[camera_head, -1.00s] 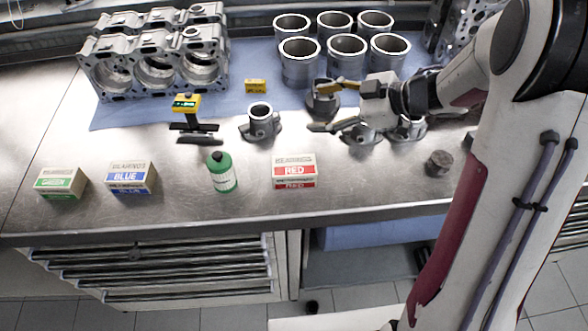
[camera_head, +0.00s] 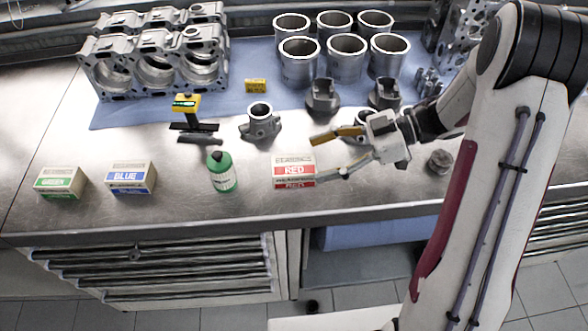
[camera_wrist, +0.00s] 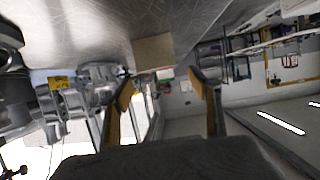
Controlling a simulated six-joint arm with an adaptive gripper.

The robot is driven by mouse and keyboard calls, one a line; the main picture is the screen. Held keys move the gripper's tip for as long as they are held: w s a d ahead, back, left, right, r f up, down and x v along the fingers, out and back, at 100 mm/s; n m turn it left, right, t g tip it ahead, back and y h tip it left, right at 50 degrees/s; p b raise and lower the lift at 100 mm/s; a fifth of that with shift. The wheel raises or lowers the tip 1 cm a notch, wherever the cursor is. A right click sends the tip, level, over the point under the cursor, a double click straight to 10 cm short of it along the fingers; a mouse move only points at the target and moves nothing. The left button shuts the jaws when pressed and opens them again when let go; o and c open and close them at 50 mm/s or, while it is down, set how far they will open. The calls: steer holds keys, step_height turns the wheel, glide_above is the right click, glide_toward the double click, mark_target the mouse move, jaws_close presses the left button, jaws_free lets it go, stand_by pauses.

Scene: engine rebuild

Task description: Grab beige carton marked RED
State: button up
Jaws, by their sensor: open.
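The beige carton marked RED (camera_head: 293,171) stands upright near the front edge of the bench, with a red label band on its front. My gripper (camera_head: 317,157) is open and empty, just to the right of the carton, with its fingers pointing left toward it. One finger overlaps the carton's right side in the head view; I cannot tell whether it touches. In the wrist view the carton (camera_wrist: 153,52) shows a plain beige side beyond and between the two open fingertips (camera_wrist: 167,90).
A green bottle (camera_head: 222,172), the BLUE carton (camera_head: 131,177) and the GREEN carton (camera_head: 61,183) stand to the left. Behind are a small metal housing (camera_head: 260,122), pistons (camera_head: 322,97) and cylinder liners (camera_head: 346,60). A dark cylindrical part (camera_head: 440,161) lies right.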

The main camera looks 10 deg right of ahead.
mark_target(298, 164)
steer(key=shift+x, duration=1.3)
steer(key=shift+a, duration=0.1)
steer(key=shift+x, duration=2.55)
steer(key=shift+w, duration=0.15)
steer(key=c, duration=1.3)
